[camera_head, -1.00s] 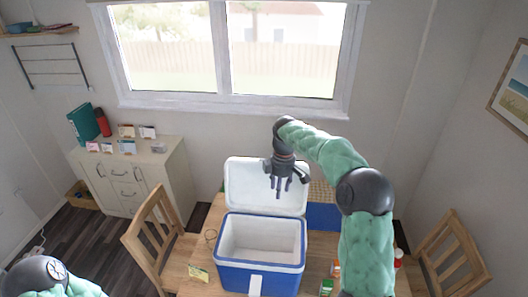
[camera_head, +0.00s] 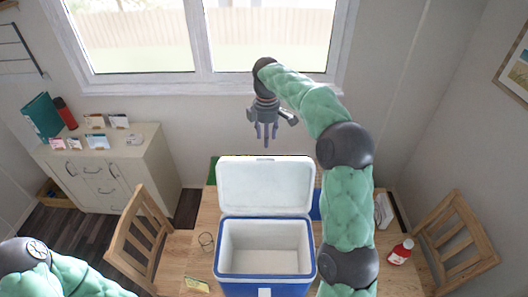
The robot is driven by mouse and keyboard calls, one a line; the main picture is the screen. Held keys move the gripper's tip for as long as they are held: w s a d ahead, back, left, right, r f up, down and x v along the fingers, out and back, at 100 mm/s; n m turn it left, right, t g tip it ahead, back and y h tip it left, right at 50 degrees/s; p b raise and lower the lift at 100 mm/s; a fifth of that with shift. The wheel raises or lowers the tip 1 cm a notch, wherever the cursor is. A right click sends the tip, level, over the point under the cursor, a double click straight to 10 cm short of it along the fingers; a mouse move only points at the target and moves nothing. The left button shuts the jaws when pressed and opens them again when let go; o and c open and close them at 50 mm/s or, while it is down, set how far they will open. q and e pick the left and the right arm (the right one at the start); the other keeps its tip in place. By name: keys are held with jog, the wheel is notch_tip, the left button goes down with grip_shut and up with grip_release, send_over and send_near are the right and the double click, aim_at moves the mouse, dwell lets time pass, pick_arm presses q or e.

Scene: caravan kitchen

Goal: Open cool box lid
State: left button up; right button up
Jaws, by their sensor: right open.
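The blue and white cool box (camera_head: 265,287) stands on the wooden table in the lower middle. Its lid (camera_head: 265,185) is raised, standing up at the back edge with its white inner side facing me. The white inside of the box shows and looks empty. My right gripper (camera_head: 266,132) points down above and behind the top edge of the lid, apart from it. It is open and holds nothing. My left arm shows at the lower left, but its gripper is out of view.
Wooden chairs stand on the left (camera_head: 147,240) and right (camera_head: 455,245). A cream cabinet (camera_head: 110,170) is at the left wall. A window is behind.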

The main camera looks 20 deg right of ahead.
notch_tip(320, 180, down, 9)
jog(key=shift+w+r, duration=0.1)
jog(key=shift+w, duration=0.05)
jog(key=shift+w+f, duration=0.15)
jog(key=shift+f, duration=0.25)
grip_shut()
